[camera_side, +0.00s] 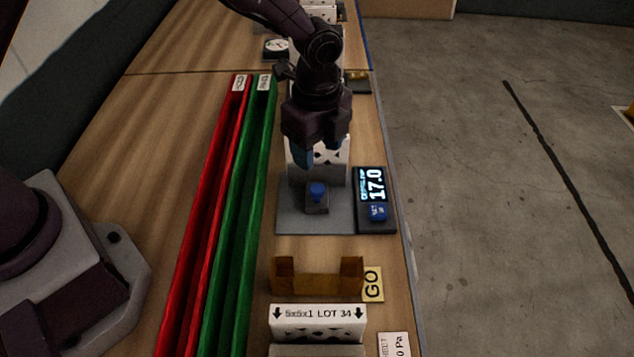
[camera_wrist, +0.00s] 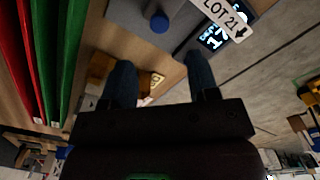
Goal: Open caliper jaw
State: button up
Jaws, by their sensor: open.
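The caliper is a grey plate (camera_side: 288,216) on the bench with a small block and blue knob (camera_side: 317,190); the knob also shows in the wrist view (camera_wrist: 159,22). Its dark readout (camera_side: 376,190) shows 17.0 and has a blue button (camera_side: 377,212). A white patterned box (camera_side: 333,172) stands upright at the plate's back, partly hidden by my gripper. Its LOT 21 label (camera_wrist: 228,14) shows in the wrist view. My gripper (camera_side: 318,154) is open, its blue fingers pointing down by the box. No object shows between the fingers in the wrist view (camera_wrist: 161,78); contact with the box is unclear.
Red (camera_side: 202,205) and green (camera_side: 238,205) channels run along the left. In front are a brown slotted holder (camera_side: 318,283) with a GO tag (camera_side: 373,284) and a white LOT 34 box (camera_side: 317,322). The bench's right edge is close.

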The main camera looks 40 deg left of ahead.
aim_at(317, 188)
notch_tip(317, 188, down, 9)
jog(key=shift+f, duration=0.15)
